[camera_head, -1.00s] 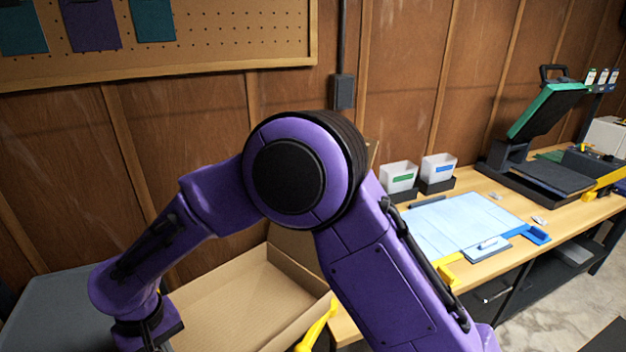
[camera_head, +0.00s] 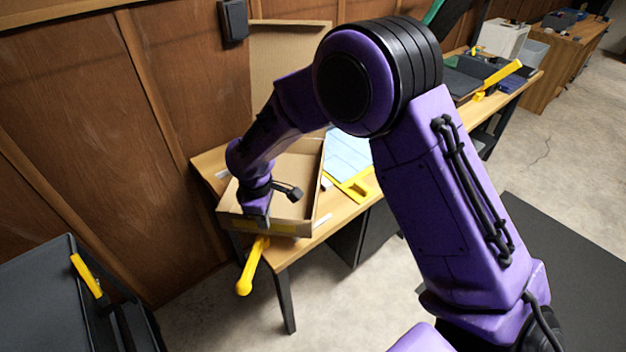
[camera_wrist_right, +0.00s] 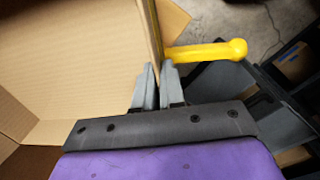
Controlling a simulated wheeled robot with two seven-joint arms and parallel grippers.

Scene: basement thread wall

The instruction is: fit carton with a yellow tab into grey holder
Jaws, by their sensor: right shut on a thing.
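An open brown carton (camera_head: 287,228) is at the left end of the wooden table, its tall back flap upright. My right gripper (camera_head: 258,222) is at its front wall. In the right wrist view, the gripper's grey fingers (camera_wrist_right: 157,85) are shut on the thin carton wall (camera_wrist_right: 151,38). A yellow bar with a rounded end (camera_head: 252,266) sticks out below the front wall; whether it is fixed to the carton is unclear. A dark grey tray-like piece (camera_head: 35,285) at lower left may be the holder. My left gripper is out of view.
The wooden table (camera_head: 300,255) runs to the back right. A pale blue sheet (camera_head: 347,152) with a yellow corner piece (camera_head: 352,187) lies right of the carton. A yellow piece (camera_head: 87,275) sits on the dark grey tray. Open floor (camera_head: 200,310) lies between tray and table.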

